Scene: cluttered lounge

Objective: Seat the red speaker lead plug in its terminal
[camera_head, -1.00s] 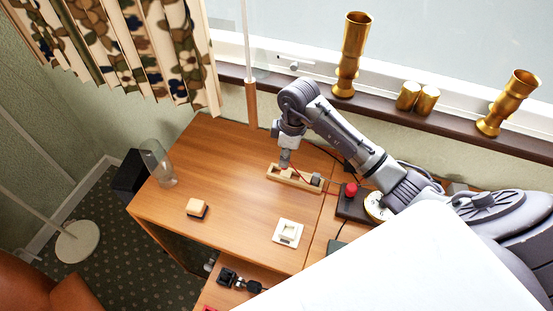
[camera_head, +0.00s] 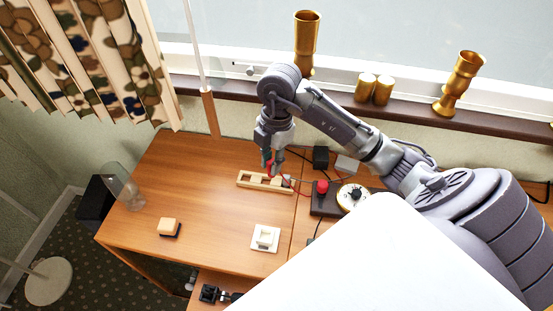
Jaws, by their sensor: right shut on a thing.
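My right gripper (camera_head: 272,166) comes in from the right, points down and is shut on a small red plug (camera_head: 270,169). The plug is at the pale wooden rack (camera_head: 249,183) on the desk; I cannot tell whether it is still in a slot or just above. A thin red lead (camera_head: 296,182) runs right from there. A small grey-white piece sits at the rack's right end. A black box with a red knob (camera_head: 322,187) stands right of the rack. I cannot make out which part is the red plug's terminal. My left gripper is not in view.
A white square holder (camera_head: 265,237) and a cream-topped block (camera_head: 170,227) lie on the desk's front. A clear glass (camera_head: 125,186) stands at the left edge. Brass vases line the sill. The desk's middle left is clear.

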